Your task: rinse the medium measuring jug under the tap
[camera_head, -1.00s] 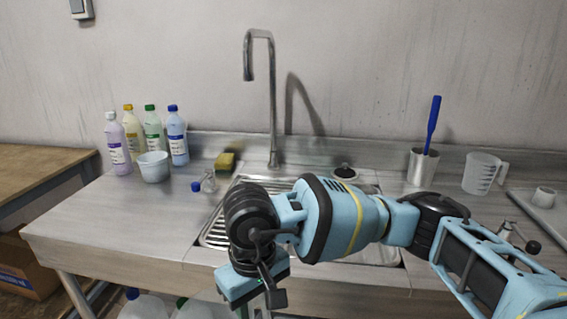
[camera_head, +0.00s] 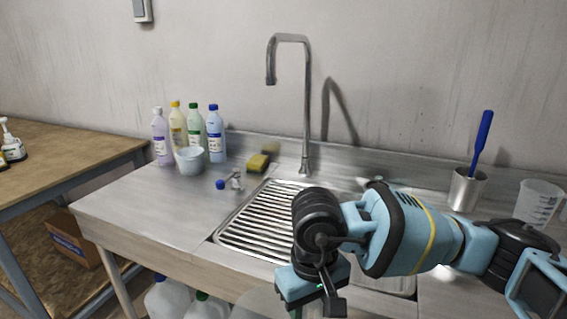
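A clear measuring jug (camera_head: 538,201) with printed marks stands at the right edge of the view, on the counter by the back wall. Whether it is the medium one I cannot tell. The tall bent steel tap (camera_head: 307,110) rises behind the sink, and I see no water coming from it. The ribbed drainer (camera_head: 262,218) lies in front of it; my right arm hides much of the sink basin. My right gripper (camera_head: 322,292) points down in front of the counter's front edge, away from the jug. I cannot make out its finger gap. My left gripper is out of view.
Several bottles (camera_head: 196,132) and a white bowl (camera_head: 190,160) stand at the counter's back left. A yellow sponge (camera_head: 258,163) and a small blue-capped vial (camera_head: 230,182) lie by the drainer. A steel cup (camera_head: 466,189) holds a blue brush. The counter's left front is clear.

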